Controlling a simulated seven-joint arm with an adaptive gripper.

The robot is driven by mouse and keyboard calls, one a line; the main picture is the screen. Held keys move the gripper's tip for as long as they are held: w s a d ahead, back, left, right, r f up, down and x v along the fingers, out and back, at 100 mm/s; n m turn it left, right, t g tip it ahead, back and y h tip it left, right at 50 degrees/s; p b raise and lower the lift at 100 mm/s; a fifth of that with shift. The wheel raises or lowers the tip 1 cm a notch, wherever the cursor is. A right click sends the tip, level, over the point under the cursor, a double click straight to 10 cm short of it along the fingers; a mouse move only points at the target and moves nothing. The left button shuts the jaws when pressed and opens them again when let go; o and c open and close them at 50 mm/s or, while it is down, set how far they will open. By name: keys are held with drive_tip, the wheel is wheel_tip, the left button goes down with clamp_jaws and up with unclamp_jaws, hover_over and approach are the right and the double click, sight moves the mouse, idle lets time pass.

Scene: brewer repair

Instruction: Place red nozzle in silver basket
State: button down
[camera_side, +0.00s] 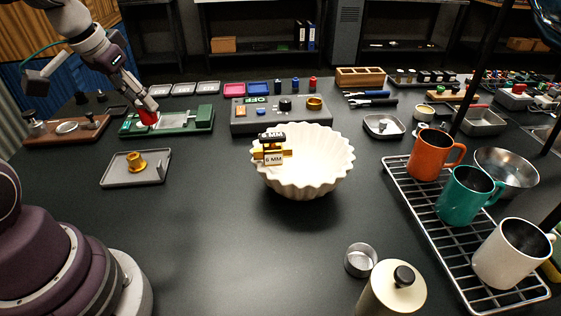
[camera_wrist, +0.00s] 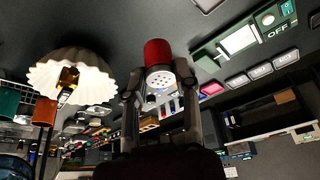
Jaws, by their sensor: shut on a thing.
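The red nozzle (camera_side: 147,118) is held in my gripper (camera_side: 151,106) at the left, at or just above the green device; I cannot tell whether it touches it. In the wrist view, the red nozzle (camera_wrist: 157,52) shows its pale perforated end between the two fingers of my gripper (camera_wrist: 159,82), which is shut on it. A small round silver cup (camera_side: 361,272), which looks like the silver basket, stands at the front, right of centre. It seems empty, and my gripper is far from it.
The green device (camera_side: 195,122) is below my gripper. A grey tray (camera_side: 115,180) holds a brass part (camera_side: 136,162). A white fluted bowl (camera_side: 310,180) stands mid-table. A cream canister (camera_side: 392,290) and a wire rack (camera_side: 430,235) of mugs flank the cup. The front-left centre is clear.

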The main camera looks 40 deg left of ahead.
drive_tip(key=w+d+m+h, duration=0.1)
drive_tip(key=w+d+m, duration=0.1)
drive_tip(key=w+d, duration=0.2)
drive_tip(key=w+d+r+m, duration=0.1)
drive_tip(key=w+d+m, duration=0.1)
drive_tip(key=d, duration=0.6)
drive_tip(key=w+d+m+h, duration=0.1)
drive_tip(key=w+d+m, duration=0.2)
drive_tip(key=w+d, duration=0.2)
drive_tip(key=shift+w+d+r+h, duration=0.15)
drive_tip(key=shift+w+d+h, duration=0.15)
drive_tip(key=shift+d, duration=0.2)
drive_tip(key=d+m, duration=0.3)
drive_tip(key=d, duration=0.6)
drive_tip(key=m+g+h, duration=0.1)
drive_tip(key=m+h, duration=0.1)
hover_over(368, 262)
drive_tip(key=s+a, duration=0.2)
drive_tip(key=f, duration=1.7)
drive_tip(key=shift+w+d, duration=0.25)
drive_tip(key=c, duration=0.8)
unclamp_jaws()
drive_tip(key=shift+o, duration=0.2)
